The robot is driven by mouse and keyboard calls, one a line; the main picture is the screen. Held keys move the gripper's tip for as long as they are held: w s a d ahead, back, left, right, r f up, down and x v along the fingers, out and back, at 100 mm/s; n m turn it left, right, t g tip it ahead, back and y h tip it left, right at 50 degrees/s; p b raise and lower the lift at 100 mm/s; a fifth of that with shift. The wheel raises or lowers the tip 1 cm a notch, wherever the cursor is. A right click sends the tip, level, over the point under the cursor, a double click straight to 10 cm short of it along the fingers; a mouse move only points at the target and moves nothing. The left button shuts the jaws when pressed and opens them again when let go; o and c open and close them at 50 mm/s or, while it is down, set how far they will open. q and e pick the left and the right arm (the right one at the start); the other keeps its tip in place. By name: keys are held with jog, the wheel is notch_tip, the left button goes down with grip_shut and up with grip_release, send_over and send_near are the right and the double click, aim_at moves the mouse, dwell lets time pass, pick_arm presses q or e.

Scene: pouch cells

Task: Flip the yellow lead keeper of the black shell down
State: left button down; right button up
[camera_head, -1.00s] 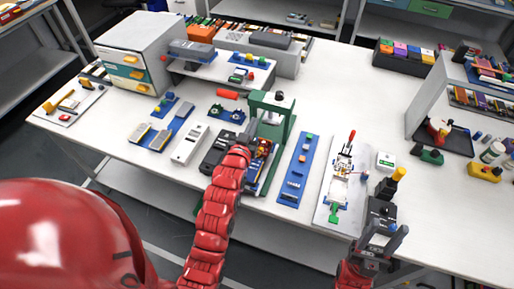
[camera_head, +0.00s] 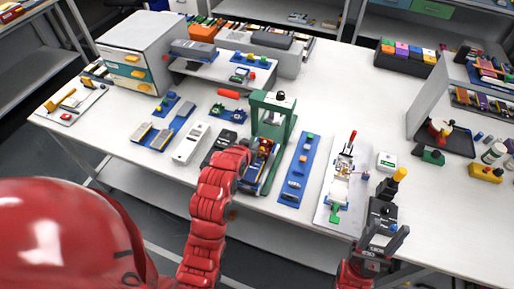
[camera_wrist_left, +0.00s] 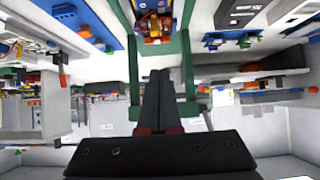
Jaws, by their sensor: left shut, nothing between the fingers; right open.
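The green press frame (camera_head: 272,115) stands at mid-table. Low in it sits a dark assembly with yellow, orange and red parts (camera_head: 263,147), which also shows at the top of the left wrist view (camera_wrist_left: 154,24). I cannot tell the black shell's outline or the yellow lead keeper's position there. My left gripper (camera_wrist_left: 160,74) is shut and empty, its fingertips close to the press frame in the wrist view. In the head view my red left arm largely hides it. My right gripper (camera_head: 383,243) is open and empty near the table's front edge.
A dark case (camera_head: 220,143) lies left of the press and a white device (camera_head: 190,143) beyond it. A blue strip (camera_head: 295,170) and a white board (camera_head: 337,190) with a red-handled clamp lie right.

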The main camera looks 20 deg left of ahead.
pick_arm(q)
jog(key=p+x, duration=0.4)
jog(key=x, duration=0.5)
jog(key=shift+w+f+p, duration=0.1)
jog(key=shift+w+p, duration=0.2)
jog(key=shift+w, duration=0.1)
jog(key=s+p, duration=0.1)
jog(key=s+f+p, duration=0.1)
jog(key=s, duration=0.1)
jog(key=shift+s, duration=0.2)
jog(key=shift+s+a+p, duration=0.1)
jog(key=shift+s+p, duration=0.2)
jog(key=shift+s, duration=0.05)
jog(key=shift+f, duration=0.1)
jog(key=shift+w, duration=0.1)
